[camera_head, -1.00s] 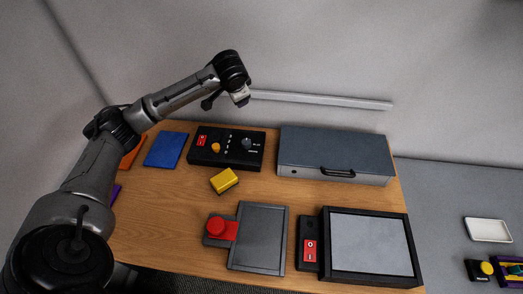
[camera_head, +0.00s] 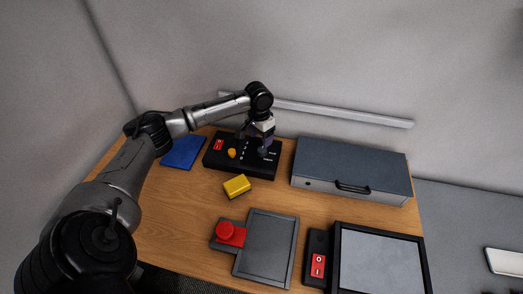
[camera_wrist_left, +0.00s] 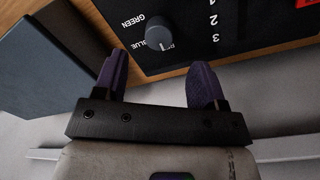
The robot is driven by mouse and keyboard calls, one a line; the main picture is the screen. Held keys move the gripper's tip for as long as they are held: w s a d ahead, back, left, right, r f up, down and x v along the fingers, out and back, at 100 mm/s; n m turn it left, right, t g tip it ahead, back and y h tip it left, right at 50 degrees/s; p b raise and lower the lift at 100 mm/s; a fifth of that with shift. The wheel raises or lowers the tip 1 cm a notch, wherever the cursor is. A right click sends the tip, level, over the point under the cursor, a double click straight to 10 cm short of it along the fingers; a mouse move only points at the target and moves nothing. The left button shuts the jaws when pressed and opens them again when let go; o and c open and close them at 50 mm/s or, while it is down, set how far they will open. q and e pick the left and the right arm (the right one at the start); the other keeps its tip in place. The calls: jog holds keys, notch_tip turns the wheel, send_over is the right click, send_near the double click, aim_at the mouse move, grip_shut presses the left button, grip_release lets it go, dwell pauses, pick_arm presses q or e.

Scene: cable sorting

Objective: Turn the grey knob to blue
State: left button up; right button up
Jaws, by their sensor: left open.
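The black control panel (camera_head: 215,163) stands at the back of the table, left of the grey case. In the left wrist view the grey knob (camera_wrist_left: 158,33) sits on the panel beside white GREEN and BLUE labels; a small white mark shows at its lower right edge. In the head view the knob is largely hidden by my gripper. My left gripper (camera_head: 266,146) is just above the panel's right part. In the wrist view its two purple fingers (camera_wrist_left: 159,60) are apart and empty, with the knob beyond the gap between their tips. My right gripper is not in view.
The panel also carries a red switch (camera_head: 218,145) and an orange knob (camera_head: 232,153). The grey case (camera_head: 350,170) stands close on the right. A yellow block (camera_head: 236,186) lies in front. A red button (camera_head: 230,233) and a red rocker switch (camera_head: 318,265) are nearer.

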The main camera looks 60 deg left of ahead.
aim_at(261, 150)
pick_arm(q)
jog(key=shift+d+f+b, duration=0.2)
jog(key=shift+f+b, duration=0.25)
jog(key=shift+f, duration=2.9)
jog(key=c, duration=0.9)
